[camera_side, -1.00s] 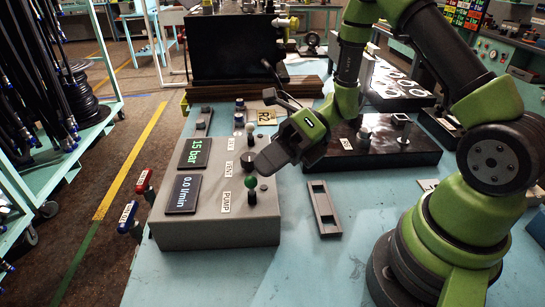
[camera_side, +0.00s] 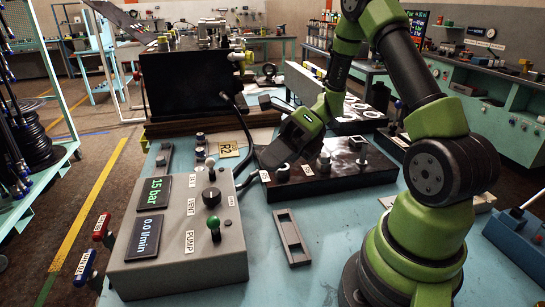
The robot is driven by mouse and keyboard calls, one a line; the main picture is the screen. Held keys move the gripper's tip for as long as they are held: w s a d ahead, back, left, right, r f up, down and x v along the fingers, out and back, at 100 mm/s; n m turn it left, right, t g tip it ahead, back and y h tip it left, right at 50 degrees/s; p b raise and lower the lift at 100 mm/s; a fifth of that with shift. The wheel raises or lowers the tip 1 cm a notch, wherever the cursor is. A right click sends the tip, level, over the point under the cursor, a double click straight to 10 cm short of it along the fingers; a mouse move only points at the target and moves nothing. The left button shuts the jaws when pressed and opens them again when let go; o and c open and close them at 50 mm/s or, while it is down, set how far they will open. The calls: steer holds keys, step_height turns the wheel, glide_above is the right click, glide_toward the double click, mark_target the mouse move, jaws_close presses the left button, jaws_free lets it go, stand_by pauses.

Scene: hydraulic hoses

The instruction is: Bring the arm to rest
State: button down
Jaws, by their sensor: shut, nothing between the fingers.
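My gripper (camera_side: 266,160) is green and dark grey, tilted down to the left, with its jaws shut and nothing in them. It is over the left end of a black fixture block (camera_side: 345,181) with pale fittings on top. Whether its tip touches the block is hard to tell. My arm is bent above the blue bench. The grey control box (camera_side: 180,275) at left is apart from the gripper. It carries a black knob (camera_side: 211,197) and a green-topped PUMP lever (camera_side: 214,224). Its displays read 15 bar and 0.0 l/min.
A dark hose (camera_side: 242,118) curves down beside the gripper from a black cabinet (camera_side: 190,88). A grey slotted frame (camera_side: 291,240) lies in front of the block. Red and blue handles stick out at the box's left.

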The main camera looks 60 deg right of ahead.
steer(key=s+a+r+n+t+h, duration=0.1)
steer(key=s+r+n+h, duration=0.4)
steer(key=n, duration=0.9)
steer(key=s+a+r+n+t+h, duration=0.2)
steer(key=s+r+n+h, duration=0.3)
steer(key=n, duration=0.9)
step_height(320, 180, up, 4)
steer(key=shift+s+a+f+n+t+h, duration=0.15)
steer(key=shift+s+a+n+t+h, duration=0.2)
steer(key=shift+a+h, duration=0.5)
